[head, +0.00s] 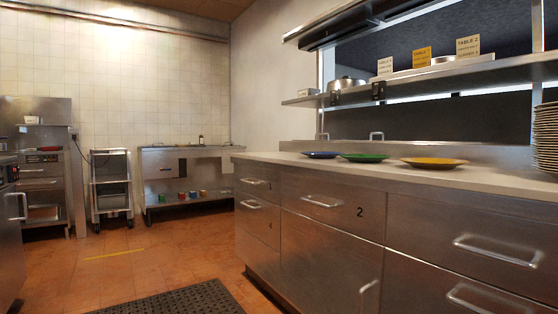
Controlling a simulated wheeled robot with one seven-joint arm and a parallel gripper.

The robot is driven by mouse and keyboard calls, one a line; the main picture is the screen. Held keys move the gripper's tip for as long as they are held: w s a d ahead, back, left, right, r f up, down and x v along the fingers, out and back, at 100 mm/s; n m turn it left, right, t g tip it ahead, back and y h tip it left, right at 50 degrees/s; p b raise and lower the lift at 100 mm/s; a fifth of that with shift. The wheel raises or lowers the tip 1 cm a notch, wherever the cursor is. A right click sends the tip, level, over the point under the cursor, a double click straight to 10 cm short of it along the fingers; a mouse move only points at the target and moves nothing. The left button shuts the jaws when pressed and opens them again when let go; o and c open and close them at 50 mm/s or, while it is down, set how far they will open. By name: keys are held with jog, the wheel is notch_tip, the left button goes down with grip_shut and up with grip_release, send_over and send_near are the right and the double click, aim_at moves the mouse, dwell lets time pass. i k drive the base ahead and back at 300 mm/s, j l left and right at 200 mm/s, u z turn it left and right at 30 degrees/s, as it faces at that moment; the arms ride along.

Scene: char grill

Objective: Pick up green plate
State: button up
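My gripper and arm do not show in the head view.
The steel counter (330,226) has drawers with protruding handles. A tall plate stack (546,138) stands at its right end. A shelf (420,78) with order cards hangs above. A dark mat (182,299) lies on the open tiled floor. A trolley (111,184) stands at the back.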

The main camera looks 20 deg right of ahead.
aim_at(356, 158)
jog(key=i+j, duration=0.15)
jog(key=i, duration=0.4)
jog(key=i+j+z, duration=0.1)
jog(key=i, duration=0.4)
